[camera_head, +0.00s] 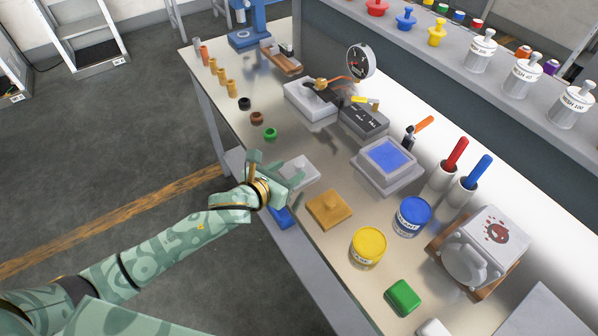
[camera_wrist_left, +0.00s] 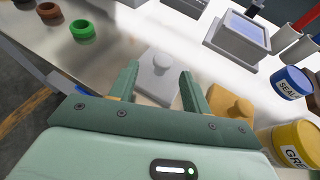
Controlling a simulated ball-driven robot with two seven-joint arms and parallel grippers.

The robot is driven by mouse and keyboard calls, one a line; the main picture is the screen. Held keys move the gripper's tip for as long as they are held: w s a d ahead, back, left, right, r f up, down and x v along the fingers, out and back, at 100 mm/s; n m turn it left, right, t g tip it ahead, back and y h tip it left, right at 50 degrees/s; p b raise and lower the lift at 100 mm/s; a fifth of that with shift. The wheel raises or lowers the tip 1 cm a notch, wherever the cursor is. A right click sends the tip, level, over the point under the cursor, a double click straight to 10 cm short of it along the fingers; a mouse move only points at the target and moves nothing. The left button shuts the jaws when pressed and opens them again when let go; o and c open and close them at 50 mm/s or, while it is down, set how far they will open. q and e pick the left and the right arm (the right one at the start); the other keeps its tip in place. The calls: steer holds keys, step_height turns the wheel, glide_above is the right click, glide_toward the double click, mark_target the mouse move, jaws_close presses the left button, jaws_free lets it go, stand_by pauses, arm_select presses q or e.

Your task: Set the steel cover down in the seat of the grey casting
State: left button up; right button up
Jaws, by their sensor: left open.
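The steel cover (camera_head: 301,171), a flat grey square plate with a round knob, lies on the bench top. In the left wrist view the cover (camera_wrist_left: 152,88) shows ahead between my fingers, its knob in the gap and just beyond the tips. My left gripper (camera_head: 277,170) is open and empty at the cover's near side; its fingertips also show in the left wrist view (camera_wrist_left: 160,72). The grey casting (camera_head: 372,180) stands further right, a square block with a blue square area on top; it shows at the top of the left wrist view (camera_wrist_left: 233,45). My right gripper is out of view.
A tan knobbed plate (camera_head: 328,209) lies close to the right of the steel cover. Yellow (camera_head: 368,247) and blue (camera_head: 411,216) tins stand beyond it. Green (camera_head: 270,134), brown and black rings lie to the left. A blue object (camera_head: 283,218) shows below my gripper.

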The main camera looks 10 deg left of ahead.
mark_target(299, 163)
arm_select(q)
steer(key=b+x, duration=0.1)
steer(key=x, duration=0.4)
steer(key=shift+d+r+b, duration=0.2)
steer(key=shift+b, duration=0.1)
steer(key=shift+r, duration=0.1)
steer(key=shift+c, duration=0.3)
jaws_close()
steer(key=shift+r, duration=0.1)
